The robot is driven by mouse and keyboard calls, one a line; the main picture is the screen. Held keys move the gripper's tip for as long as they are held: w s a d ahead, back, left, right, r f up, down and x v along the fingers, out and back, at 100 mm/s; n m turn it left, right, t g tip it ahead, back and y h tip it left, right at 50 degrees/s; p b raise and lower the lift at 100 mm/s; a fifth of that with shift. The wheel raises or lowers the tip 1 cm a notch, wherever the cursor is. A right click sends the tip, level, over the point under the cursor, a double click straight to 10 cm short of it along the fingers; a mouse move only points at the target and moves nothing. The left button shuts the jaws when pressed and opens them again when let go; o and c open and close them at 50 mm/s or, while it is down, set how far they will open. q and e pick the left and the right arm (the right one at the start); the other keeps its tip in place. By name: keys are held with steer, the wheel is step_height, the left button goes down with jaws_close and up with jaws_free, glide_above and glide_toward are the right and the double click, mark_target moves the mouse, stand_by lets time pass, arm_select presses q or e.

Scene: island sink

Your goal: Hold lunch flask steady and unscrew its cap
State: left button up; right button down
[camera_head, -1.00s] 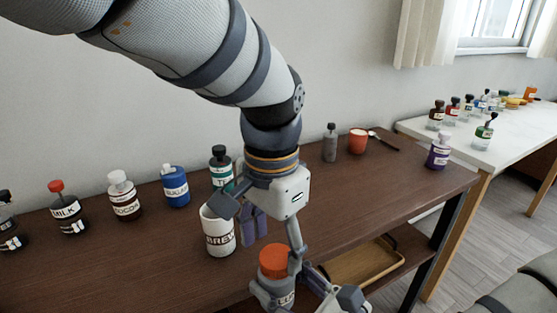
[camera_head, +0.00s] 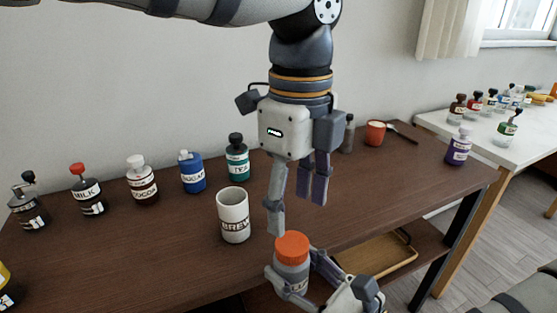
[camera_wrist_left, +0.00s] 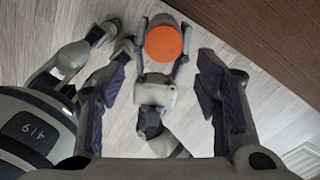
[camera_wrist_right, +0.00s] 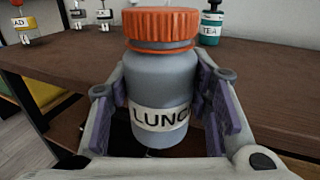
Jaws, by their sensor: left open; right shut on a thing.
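The lunch flask (camera_head: 290,277) is a grey bottle with a ridged orange cap (camera_head: 292,247), upright in front of the table's front edge. My right gripper (camera_head: 296,282) is shut on the flask's body from below right. The right wrist view shows the LUNCH label, partly cut off, on the flask (camera_wrist_right: 158,92), with the cap (camera_wrist_right: 160,28) seated on top. My left gripper (camera_head: 298,216) is open, empty and pointing down just above the cap, apart from it. In the left wrist view the cap (camera_wrist_left: 164,43) lies ahead, between the lines of the spread fingers.
A white BREW mug (camera_head: 233,217) stands on the dark table left of the flask. Several labelled bottles, including the TEA bottle (camera_head: 237,160), line the back. A red cup (camera_head: 375,133) stands back right. A wooden tray (camera_head: 378,262) lies on the lower shelf.

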mark_target(292, 243)
arm_select(q)
steer(key=shift+w+a+r+m, duration=0.1)
steer(key=shift+w+m, duration=0.1)
steer(key=shift+m, duration=0.4)
step_height(292, 243, down, 8)
steer(key=shift+r, duration=0.15)
steer(key=c, duration=1.2)
steer(key=n, duration=0.7)
steer(key=shift+w, duration=0.1)
steer(key=n, duration=1.2)
steer(key=shift+n, duration=0.3)
